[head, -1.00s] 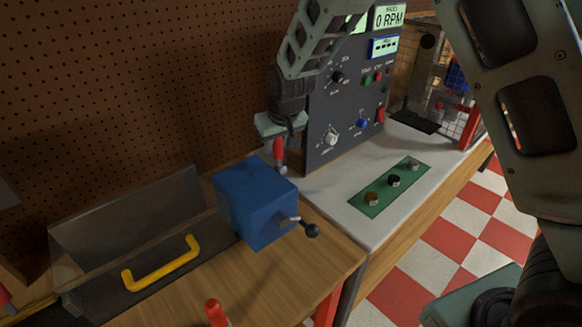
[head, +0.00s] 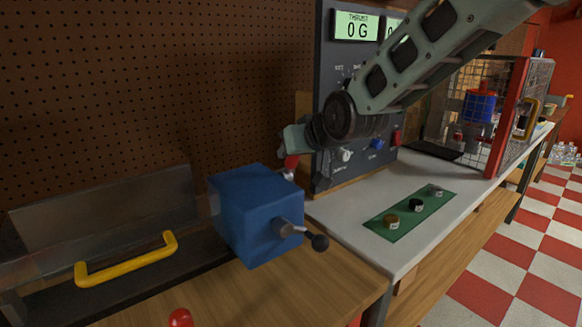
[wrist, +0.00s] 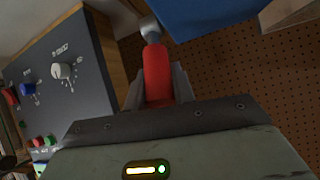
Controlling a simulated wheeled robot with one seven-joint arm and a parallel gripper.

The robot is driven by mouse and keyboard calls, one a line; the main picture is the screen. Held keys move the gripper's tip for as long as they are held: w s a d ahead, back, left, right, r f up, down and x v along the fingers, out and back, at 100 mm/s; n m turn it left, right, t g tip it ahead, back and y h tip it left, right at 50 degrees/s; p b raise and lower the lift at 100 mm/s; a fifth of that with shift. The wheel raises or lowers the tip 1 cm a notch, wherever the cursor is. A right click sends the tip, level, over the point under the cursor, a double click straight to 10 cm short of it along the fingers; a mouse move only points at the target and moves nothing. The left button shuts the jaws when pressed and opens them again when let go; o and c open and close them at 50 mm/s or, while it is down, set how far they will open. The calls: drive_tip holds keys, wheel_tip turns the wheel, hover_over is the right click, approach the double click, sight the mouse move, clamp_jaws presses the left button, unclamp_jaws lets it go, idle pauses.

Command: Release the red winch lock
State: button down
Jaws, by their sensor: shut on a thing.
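The red winch lock handle (head: 291,163) stands behind the right side of the blue winch box (head: 240,207), partly hidden by my gripper. My gripper (head: 289,157) is shut on this handle, coming in tilted from the upper right. In the wrist view the red handle (wrist: 157,72) sits between the two fingers of my gripper (wrist: 157,88). A grey metal stem (wrist: 150,30) leads from its end towards the blue box (wrist: 215,14). How the stem joins the box is not clear.
A crank with a black knob (head: 319,242) sticks out of the box front. The control panel (head: 333,110) stands close behind my gripper. A green button strip (head: 408,214) is on the white counter. A red knob (head: 180,318) shows at the bottom.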

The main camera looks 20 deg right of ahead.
drive_tip(key=shift+s+t+b, duration=0.15)
drive_tip(key=shift+t+b, duration=0.15)
drive_tip(key=shift+b, duration=0.3)
drive_tip(key=c, duration=1.2)
unclamp_jaws()
drive_tip(key=shift+d, duration=0.1)
drive_tip(key=shift+o, duration=0.2)
drive_tip(key=shift+s, duration=0.1)
drive_tip(key=p+v, duration=0.6)
drive_tip(key=v, duration=1.1)
drive_tip(key=shift+s+d, duration=0.1)
drive_tip(key=s+a+f+n+g+h, duration=0.1)
drive_tip(key=s+f+g, duration=0.4)
drive_tip(key=s, duration=0.5)
drive_tip(key=s+a+f+n+g+h, duration=0.1)
drive_tip(key=s+a+f+n+g, duration=0.3)
drive_tip(key=s+f, duration=0.6)
drive_tip(key=a+g, duration=0.1)
drive_tip(key=g, duration=0.1)
drive_tip(key=shift+a+n+g+h, duration=0.3)
